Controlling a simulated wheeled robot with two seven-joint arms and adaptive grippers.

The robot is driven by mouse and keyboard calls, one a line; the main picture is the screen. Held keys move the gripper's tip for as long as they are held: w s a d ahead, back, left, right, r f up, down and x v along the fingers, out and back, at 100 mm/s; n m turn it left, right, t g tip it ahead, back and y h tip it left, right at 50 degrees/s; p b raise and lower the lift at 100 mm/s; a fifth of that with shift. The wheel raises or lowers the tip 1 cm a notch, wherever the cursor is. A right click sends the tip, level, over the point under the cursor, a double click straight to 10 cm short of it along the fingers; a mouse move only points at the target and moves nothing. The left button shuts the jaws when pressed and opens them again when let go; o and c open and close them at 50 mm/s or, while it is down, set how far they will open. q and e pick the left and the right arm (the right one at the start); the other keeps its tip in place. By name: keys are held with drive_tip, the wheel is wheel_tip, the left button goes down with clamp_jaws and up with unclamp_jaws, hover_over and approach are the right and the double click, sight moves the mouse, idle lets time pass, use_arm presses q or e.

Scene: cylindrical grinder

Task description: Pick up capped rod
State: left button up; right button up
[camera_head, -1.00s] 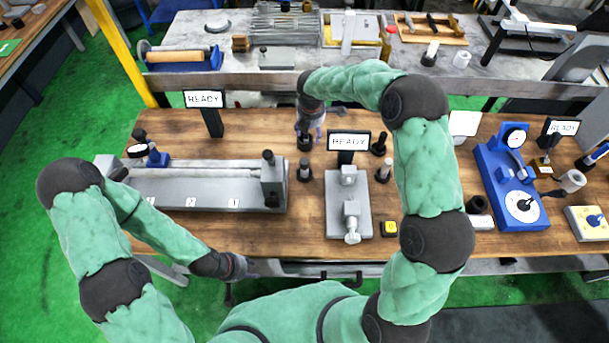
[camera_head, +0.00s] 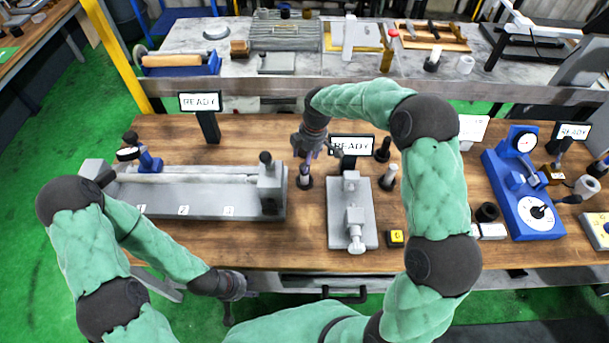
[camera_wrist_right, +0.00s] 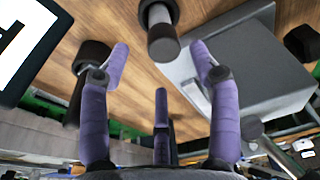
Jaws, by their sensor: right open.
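Several short dark-and-grey rods stand on the wooden bench; which one the task means, I cannot tell. One rod (camera_head: 305,183) stands just under my right gripper (camera_head: 312,150), partly hidden by its fingers. Two more rods, a grey-topped one (camera_head: 389,177) and a dark one (camera_head: 382,150), stand to the right. My left gripper (camera_head: 232,287) hangs near the bench's front edge; its fingers are unclear.
A long grey fixture (camera_head: 200,197) with numbered labels lies to the left. A smaller grey fixture (camera_head: 346,225) stands right of the near rod, with a READY sign (camera_head: 352,145) behind it. A blue gauge stand (camera_head: 515,190) is farther right.

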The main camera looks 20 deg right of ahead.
sight(305, 175)
drive_tip(key=f, duration=0.3)
drive_tip(key=f+b, duration=0.1)
drive_tip(key=shift+s+a+f, duration=0.25)
drive_tip(key=shift+s+a, duration=0.05)
drive_tip(key=shift+w+f, duration=0.1)
drive_tip(key=shift+f, duration=0.3)
drive_tip(key=shift+r, duration=0.1)
clamp_jaws()
